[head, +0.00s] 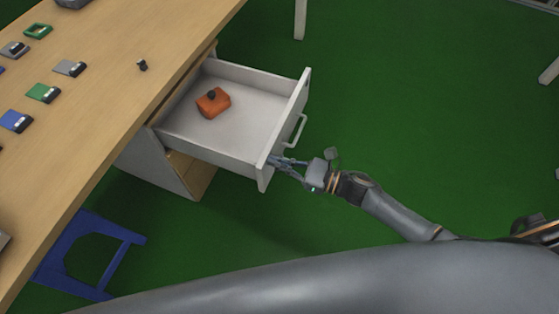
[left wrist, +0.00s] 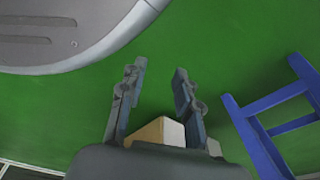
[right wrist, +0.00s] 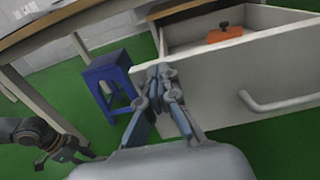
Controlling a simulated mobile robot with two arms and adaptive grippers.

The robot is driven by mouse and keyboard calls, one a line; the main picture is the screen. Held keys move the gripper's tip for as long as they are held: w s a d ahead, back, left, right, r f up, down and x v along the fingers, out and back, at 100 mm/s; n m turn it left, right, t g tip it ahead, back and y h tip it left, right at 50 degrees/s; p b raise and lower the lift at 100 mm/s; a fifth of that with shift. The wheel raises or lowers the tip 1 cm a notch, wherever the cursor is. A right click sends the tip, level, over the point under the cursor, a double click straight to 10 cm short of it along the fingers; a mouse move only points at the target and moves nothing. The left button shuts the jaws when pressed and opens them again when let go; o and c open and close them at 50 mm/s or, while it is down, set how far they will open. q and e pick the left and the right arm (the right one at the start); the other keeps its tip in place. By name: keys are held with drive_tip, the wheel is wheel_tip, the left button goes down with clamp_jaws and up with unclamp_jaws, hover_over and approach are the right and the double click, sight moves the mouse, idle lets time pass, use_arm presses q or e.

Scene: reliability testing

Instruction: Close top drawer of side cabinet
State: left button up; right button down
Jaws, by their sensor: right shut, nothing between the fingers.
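The white top drawer (head: 240,139) of the side cabinet (head: 158,168) stands pulled out from under the desk. An orange object with a dark knob (head: 212,102) lies in it. The drawer's front panel (right wrist: 232,84) and its bar handle (right wrist: 280,102) show in the right wrist view. My right gripper (head: 274,159) is shut and empty at the near end of the drawer front, beside the handle; whether it touches the panel I cannot tell. My left gripper (left wrist: 160,73) is open and empty above the green floor, out of the head view.
A wooden desk (head: 120,62) with several small coloured items runs along the left, above the cabinet. A blue stool (head: 121,262) stands on the floor near the desk. The green floor (head: 430,110) right of the drawer is largely clear.

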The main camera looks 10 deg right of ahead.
drive_tip(key=shift+a, duration=0.1)
